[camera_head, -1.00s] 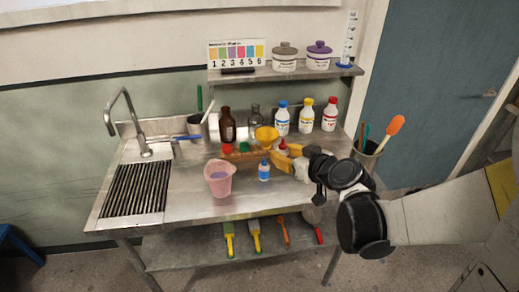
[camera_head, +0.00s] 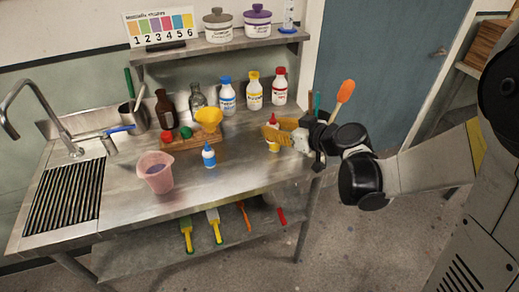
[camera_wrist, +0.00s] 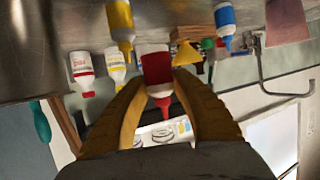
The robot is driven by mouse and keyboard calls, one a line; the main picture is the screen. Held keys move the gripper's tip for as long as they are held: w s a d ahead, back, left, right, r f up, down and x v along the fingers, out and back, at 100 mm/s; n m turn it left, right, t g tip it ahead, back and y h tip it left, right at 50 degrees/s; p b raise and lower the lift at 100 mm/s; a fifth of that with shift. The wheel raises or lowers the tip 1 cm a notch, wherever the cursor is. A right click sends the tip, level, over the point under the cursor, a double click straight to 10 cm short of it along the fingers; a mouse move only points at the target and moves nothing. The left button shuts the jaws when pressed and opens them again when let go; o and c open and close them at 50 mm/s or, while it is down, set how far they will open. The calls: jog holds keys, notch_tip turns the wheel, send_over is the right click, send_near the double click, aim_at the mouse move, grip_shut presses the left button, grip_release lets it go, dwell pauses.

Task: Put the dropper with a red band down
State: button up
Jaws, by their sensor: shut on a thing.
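My gripper (camera_head: 272,133) is shut on the dropper with a red band (camera_wrist: 155,66), over the right part of the steel counter. In the wrist view the picture is upside down, and the dropper's red tip points down between the yellow fingers. In the head view only its red top (camera_head: 272,119) shows clearly above the fingers. I cannot tell whether its base touches the counter. A yellow-banded dropper (camera_wrist: 120,20) stands near it, and in the head view it is mostly hidden below my gripper (camera_head: 273,147). A blue-tipped dropper (camera_head: 209,155) stands to the left.
A wooden rack (camera_head: 193,143) with a yellow funnel (camera_head: 208,117) stands left of my gripper. A pink jug (camera_head: 156,172) is further left. White bottles with blue (camera_head: 227,97), yellow (camera_head: 253,92) and red (camera_head: 279,87) caps stand behind. The front middle counter is bare.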

jog(key=w+a+f, duration=0.1)
jog(key=a, duration=0.1)
jog(key=a+f+b, duration=0.1)
jog(key=a+f, duration=0.1)
jog(key=w+a+f+b, duration=0.1)
jog(key=a, duration=0.2)
jog(key=shift+w+a+f, duration=0.1)
jog(key=shift+w+f, duration=0.25)
jog(key=shift+f+b, duration=1.4)
jog(key=shift+f, duration=0.55)
jog(key=shift+f, duration=0.15)
jog(key=o, duration=1.1)
